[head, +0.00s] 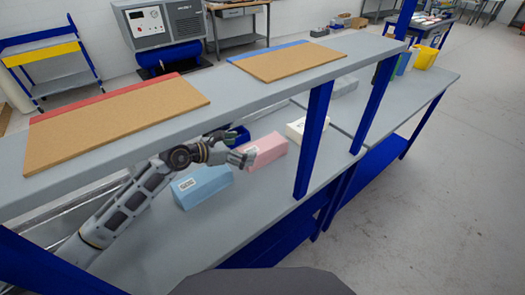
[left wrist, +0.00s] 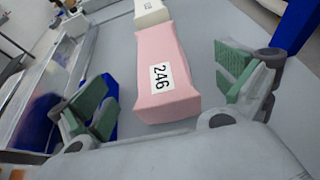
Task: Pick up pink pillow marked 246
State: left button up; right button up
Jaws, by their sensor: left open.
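The pink pillow (head: 265,150) lies on the lower grey shelf of the workbench, between a light blue block and a white one. In the left wrist view the pink pillow (left wrist: 166,75) shows its label, 246, between the spread fingers. My left gripper (head: 233,148) is open at the near left end of the pillow. In the left wrist view my left gripper (left wrist: 163,100) has green finger pads apart on both sides, with nothing between them touching. Contact with the pillow cannot be told. My right gripper is not in view.
The light blue block (head: 203,186) lies nearer, below my arm. The white block (head: 296,130) lies beyond the pillow. A blue bin (head: 240,137) stands behind my gripper. The upper shelf (head: 150,143) overhangs, and a blue post (head: 314,140) stands to the right.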

pick_arm(q)
jog(key=shift+w+d+f, duration=0.2)
jog(key=shift+w+d, duration=0.2)
jog(key=shift+d, duration=0.15)
jog(key=shift+w+d+f, duration=0.15)
jog(key=shift+d, duration=0.1)
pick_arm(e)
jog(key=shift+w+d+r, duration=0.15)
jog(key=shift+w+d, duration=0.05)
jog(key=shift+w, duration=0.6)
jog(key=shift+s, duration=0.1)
